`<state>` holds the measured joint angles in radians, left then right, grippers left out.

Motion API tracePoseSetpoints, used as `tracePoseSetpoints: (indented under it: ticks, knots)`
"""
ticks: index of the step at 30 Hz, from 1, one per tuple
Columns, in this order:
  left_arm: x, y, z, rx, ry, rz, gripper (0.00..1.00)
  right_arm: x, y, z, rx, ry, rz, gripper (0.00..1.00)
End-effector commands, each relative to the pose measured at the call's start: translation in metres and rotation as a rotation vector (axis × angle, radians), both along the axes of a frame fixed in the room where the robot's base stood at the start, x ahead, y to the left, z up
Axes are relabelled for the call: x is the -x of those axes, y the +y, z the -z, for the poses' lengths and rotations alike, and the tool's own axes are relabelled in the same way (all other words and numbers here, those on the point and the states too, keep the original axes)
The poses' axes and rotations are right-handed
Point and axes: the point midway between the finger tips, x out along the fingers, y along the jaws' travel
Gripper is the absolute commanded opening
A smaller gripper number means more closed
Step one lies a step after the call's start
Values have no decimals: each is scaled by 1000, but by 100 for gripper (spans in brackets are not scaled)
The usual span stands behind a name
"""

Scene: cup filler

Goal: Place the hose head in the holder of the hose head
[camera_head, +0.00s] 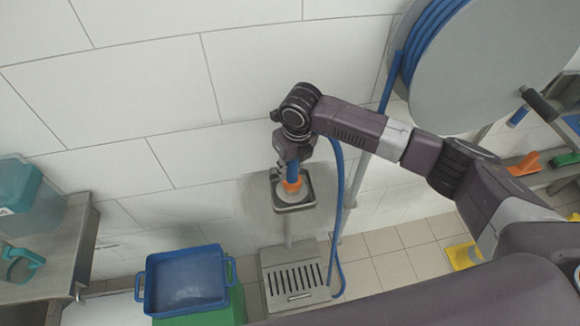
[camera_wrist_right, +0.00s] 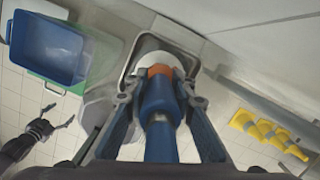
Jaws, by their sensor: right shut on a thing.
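The hose head is blue with an orange collar and a pale round tip; it shows in the head view (camera_head: 292,184) and the right wrist view (camera_wrist_right: 159,92). My right gripper (camera_head: 291,163) is shut on its blue body, one finger on each side. The holder (camera_head: 308,195) is a square metal tray on a post, and the tip is over or in it. I cannot tell whether the tip rests on its floor. The holder's rim shows behind the tip in the wrist view (camera_wrist_right: 150,38). My left gripper (camera_wrist_right: 60,115) appears open and empty at the wrist view's lower left.
The blue hose (camera_head: 338,200) hangs in a loop beside the post, from the reel (camera_head: 480,70). A drain grate (camera_head: 293,280) lies below. A blue bin (camera_head: 186,280) stands on a green one (camera_head: 228,308) to the left. A metal table (camera_head: 60,240) stands farther left.

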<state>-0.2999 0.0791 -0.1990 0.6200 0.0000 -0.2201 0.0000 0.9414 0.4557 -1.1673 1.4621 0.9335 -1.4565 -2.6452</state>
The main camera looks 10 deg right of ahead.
Motion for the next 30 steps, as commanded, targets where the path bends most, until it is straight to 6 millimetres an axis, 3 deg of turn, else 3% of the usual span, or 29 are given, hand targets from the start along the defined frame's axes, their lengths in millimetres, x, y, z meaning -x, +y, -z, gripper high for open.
tracePoseSetpoints:
  ticks: [4,5,9,20,23,30]
  knots:
    - [0,0,1,0,0,0,75,-1,0,2,-1,-1,1,0]
    - [0,0,1,0,0,0,75,0,0,3,0,1,1,27]
    - [0,0,1,0,0,0,75,0,0,3,0,1,1,41]
    - [0,0,1,0,0,1,75,0,0,-4,-1,-2,1,41]
    - [0,0,3,0,0,1,75,1,-1,-17,0,-3,1,41]
    - [0,0,10,0,0,2,75,8,-4,-67,-1,-4,0,41]
